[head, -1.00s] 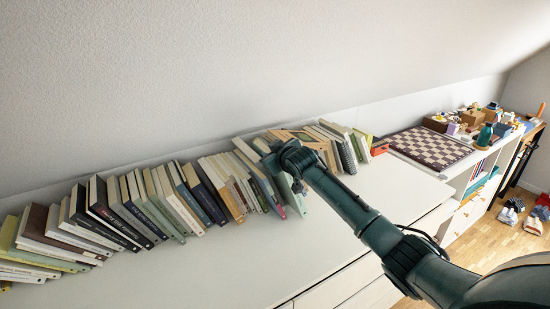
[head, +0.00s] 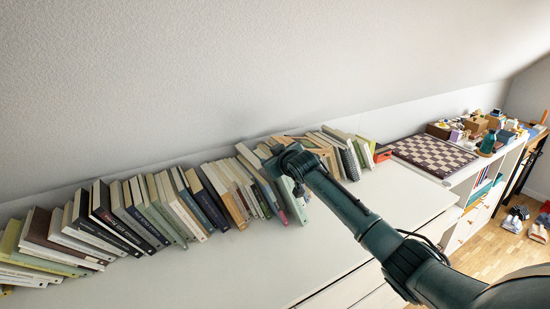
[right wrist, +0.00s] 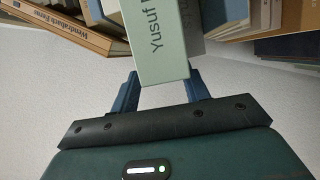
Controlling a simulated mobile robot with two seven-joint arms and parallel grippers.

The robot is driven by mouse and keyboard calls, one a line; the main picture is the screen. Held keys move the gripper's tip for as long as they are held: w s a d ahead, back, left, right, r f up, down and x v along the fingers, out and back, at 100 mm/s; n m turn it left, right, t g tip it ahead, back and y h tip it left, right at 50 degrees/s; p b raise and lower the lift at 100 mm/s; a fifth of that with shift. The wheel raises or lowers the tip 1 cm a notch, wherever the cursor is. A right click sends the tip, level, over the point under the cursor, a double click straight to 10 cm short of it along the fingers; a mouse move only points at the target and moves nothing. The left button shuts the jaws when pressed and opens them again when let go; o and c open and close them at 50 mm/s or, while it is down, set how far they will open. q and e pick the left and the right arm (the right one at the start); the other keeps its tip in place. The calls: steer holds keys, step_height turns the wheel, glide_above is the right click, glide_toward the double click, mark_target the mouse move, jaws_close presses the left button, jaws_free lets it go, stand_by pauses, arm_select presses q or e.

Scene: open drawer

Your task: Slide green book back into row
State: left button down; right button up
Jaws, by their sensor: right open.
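The pale green book (right wrist: 160,48), with "Yusuf" on its spine, stands in the right wrist view with its near end between my right gripper's two fingers. My right gripper (right wrist: 160,92) is open, with one blue finger on each side of the book. I cannot tell whether either finger touches it. In the head view the right gripper (head: 299,186) is at the right part of the book row and hides part of the green book (head: 296,210), whose lower end shows below it. My left gripper is not in view.
A long row of leaning books (head: 130,215) lines the wall on the white cabinet top (head: 210,270). A ring-bound book (head: 350,160) stands right of my gripper. A chessboard (head: 433,152) lies further right. The cabinet top in front of the books is clear.

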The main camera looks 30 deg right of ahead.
steer(key=shift+s+a+f, duration=0.1)
steer(key=shift+s+f, duration=0.25)
steer(key=shift+s, duration=0.35)
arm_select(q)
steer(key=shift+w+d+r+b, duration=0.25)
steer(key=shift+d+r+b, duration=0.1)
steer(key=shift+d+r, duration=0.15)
arm_select(e)
steer(key=r+v, duration=0.1)
steer(key=v, duration=1.1)
steer(key=shift+w, duration=0.2)
steer(key=shift+r, duration=0.1)
steer(key=shift+c, duration=0.2)
